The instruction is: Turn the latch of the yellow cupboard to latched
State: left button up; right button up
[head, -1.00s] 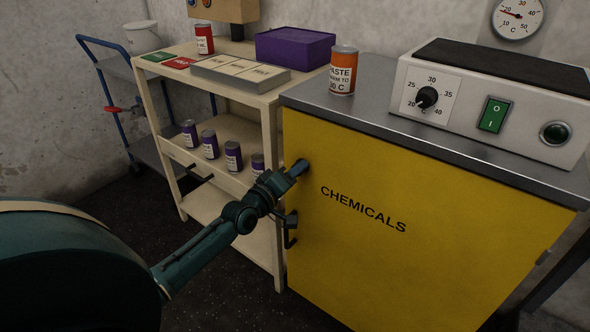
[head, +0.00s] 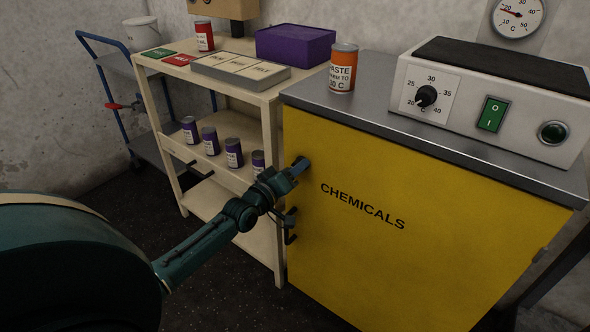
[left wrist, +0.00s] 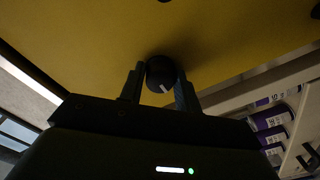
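The yellow cupboard (head: 400,255), marked CHEMICALS, stands at the right in the head view with its door closed. Its latch (head: 303,162) is near the door's upper left edge. In the left wrist view the latch (left wrist: 160,72) is a dark round knob with a white mark. My left gripper (head: 295,172) is at the latch. Its two fingers (left wrist: 160,90) stand on either side of the knob, close against it, and look shut on it. The fingers hide part of the knob in the head view. My right gripper is not in view.
A cream shelf (head: 268,140) with several purple cans stands left of the cupboard. A dark door handle (head: 290,228) is below the latch. An orange waste can (head: 342,70) and a control box (head: 480,100) stand on top. A blue trolley (head: 100,60) is behind.

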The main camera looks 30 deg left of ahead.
pick_arm(q)
jog(key=o, duration=0.4)
jog(key=shift+s, duration=0.1)
jog(key=s, duration=0.4)
jog(key=s+p, duration=0.1)
jog(key=s, duration=0.3)
jog(key=s+a+p, duration=0.1)
jog(key=s, duration=0.4)
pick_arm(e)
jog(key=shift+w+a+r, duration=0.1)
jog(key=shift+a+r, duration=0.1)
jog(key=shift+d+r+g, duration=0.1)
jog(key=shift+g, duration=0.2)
